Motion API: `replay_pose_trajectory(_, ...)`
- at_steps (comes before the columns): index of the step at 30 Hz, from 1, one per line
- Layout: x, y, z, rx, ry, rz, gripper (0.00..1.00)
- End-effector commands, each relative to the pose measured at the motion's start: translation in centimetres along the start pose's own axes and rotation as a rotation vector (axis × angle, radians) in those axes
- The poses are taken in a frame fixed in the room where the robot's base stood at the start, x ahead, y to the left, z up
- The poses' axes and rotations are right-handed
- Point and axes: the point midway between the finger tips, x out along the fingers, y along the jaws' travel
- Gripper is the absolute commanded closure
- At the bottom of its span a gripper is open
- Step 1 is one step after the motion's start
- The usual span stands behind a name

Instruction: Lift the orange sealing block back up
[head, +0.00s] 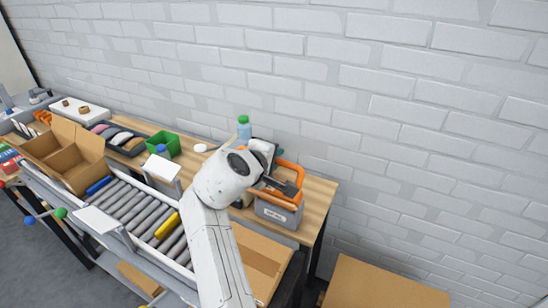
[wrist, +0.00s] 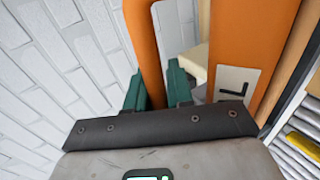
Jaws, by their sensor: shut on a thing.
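The orange sealing block (head: 291,167) is at the right end of the wooden table, at a grey labelled bin (head: 276,215). My gripper (head: 292,187) reaches it from the left and is shut on it. In the wrist view the orange block (wrist: 240,45) fills much of the upper right, with a gap in it and a pale plate bearing a dark mark. The teal fingers of my gripper (wrist: 157,85) show at the gap. Their exact contact is partly hidden, and I cannot tell whether the block touches the bin.
A blue bottle with a green cap (head: 244,128) stands behind my arm. A green bin (head: 163,144) and an open cardboard box (head: 66,155) are farther left. A roller conveyor (head: 137,205) runs in front of the table. A brick wall (head: 420,110) rises close behind.

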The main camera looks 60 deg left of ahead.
Motion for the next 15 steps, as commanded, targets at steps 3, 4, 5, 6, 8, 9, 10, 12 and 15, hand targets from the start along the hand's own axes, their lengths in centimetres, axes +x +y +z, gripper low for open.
replay_pose_trajectory(3,0.32,-0.91,0.2,-0.001,-0.004,-0.015,0.77)
replay_pose_trajectory(4,0.33,-0.93,0.2,-0.001,-0.004,-0.015,0.74)
replay_pose_trajectory(5,0.33,-0.92,0.21,-0.002,-0.004,-0.015,0.73)
replay_pose_trajectory(6,0.31,-0.88,0.2,-0.001,-0.004,-0.014,0.73)
replay_pose_trajectory(8,0.29,-0.81,0.2,-0.001,-0.004,-0.013,0.73)
replay_pose_trajectory(9,0.27,-0.75,0.19,-0.001,-0.004,-0.012,0.73)
replay_pose_trajectory(10,0.26,-0.71,0.18,-0.001,-0.004,-0.011,0.73)
replay_pose_trajectory(12,0.22,-0.61,0.16,-0.001,-0.003,-0.01,0.73)
replay_pose_trajectory(15,0.17,-0.48,0.13,-0.001,-0.003,-0.007,0.73)
